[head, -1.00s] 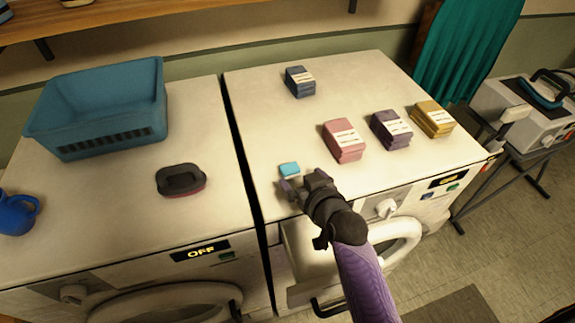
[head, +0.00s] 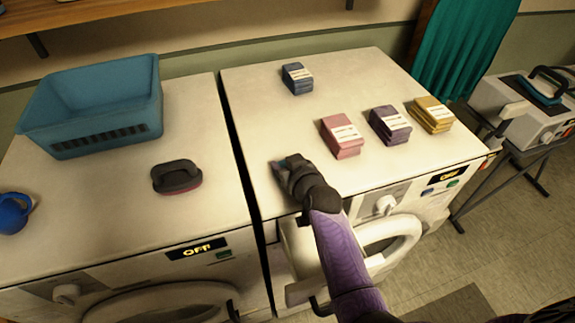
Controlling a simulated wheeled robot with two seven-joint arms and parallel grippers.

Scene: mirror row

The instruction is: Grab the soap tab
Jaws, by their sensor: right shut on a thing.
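My right gripper (head: 281,165) is over the front left part of the right washing machine's top (head: 250,130). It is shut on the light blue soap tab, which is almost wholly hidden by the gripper. I cannot tell whether the tab still touches the machine top. My left gripper is not in view.
Blue (head: 297,79), pink (head: 341,137), purple (head: 390,125) and yellow (head: 430,115) stacks stand behind and to the right of my gripper. The left machine holds a teal basket (head: 92,105), a dark brush (head: 176,177) and a blue mug (head: 13,212). The right machine's door (head: 400,240) stands open.

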